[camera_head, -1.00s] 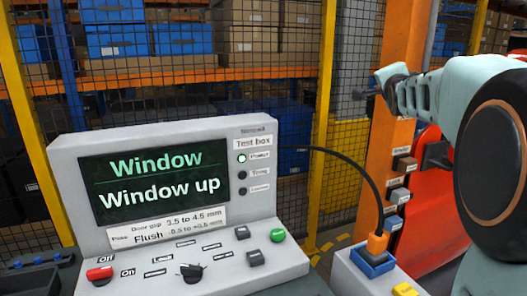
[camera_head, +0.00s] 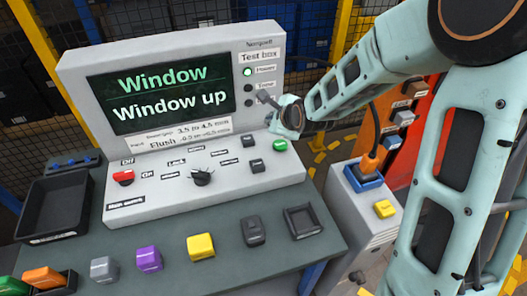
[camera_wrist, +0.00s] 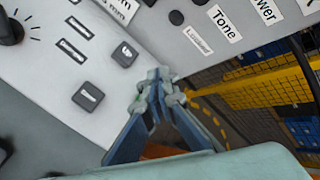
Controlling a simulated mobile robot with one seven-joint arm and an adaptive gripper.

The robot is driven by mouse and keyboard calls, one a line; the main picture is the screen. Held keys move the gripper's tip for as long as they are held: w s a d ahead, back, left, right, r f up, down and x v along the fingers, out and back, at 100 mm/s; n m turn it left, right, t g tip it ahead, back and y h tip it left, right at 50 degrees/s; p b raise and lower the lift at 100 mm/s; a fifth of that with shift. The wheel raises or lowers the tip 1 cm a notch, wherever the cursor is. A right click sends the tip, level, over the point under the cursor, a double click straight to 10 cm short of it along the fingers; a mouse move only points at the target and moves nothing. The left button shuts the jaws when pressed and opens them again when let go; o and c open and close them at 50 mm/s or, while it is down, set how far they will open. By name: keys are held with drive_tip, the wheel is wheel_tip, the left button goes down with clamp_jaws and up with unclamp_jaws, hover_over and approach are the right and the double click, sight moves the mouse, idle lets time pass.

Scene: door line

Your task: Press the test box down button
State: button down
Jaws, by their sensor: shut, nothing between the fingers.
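The grey test box (camera_head: 205,190) stands on the bench, its screen (camera_head: 165,90) reading "Window" and "Window up". Two dark square buttons sit on its sloped panel, an upper one (camera_head: 248,140) and a lower one (camera_head: 257,166). Both also show in the wrist view, one nearer my fingers (camera_wrist: 125,54) and one farther left (camera_wrist: 88,96). Their marks are too small to tell which is down. My gripper (camera_head: 264,97) is shut and empty, in front of the box's right side. In the wrist view its fingertips (camera_wrist: 160,82) are right of both buttons, seemingly apart from them.
A green button (camera_head: 280,145), a red switch (camera_head: 123,178) and a black knob (camera_head: 202,178) share the panel. Several coloured blocks, including a yellow one (camera_head: 201,246), line the bench front. A cabinet with an orange plug (camera_head: 370,160) stands at right.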

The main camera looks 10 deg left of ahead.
drive_tip(key=g+y+p, duration=0.1)
hover_over(258, 165)
wheel_tip(258, 165, down, 2)
drive_tip(key=shift+s+m, duration=0.15)
drive_tip(key=shift+m, duration=0.25)
drive_tip(key=shift+f, duration=0.1)
wheel_tip(258, 165, down, 9)
drive_tip(key=b, duration=0.7)
drive_tip(key=shift+r+b, duration=0.2)
drive_tip(key=shift+b, duration=0.2)
idle(0.6)
drive_tip(key=shift+f+b, duration=0.3)
drive_tip(key=shift+f, duration=0.15)
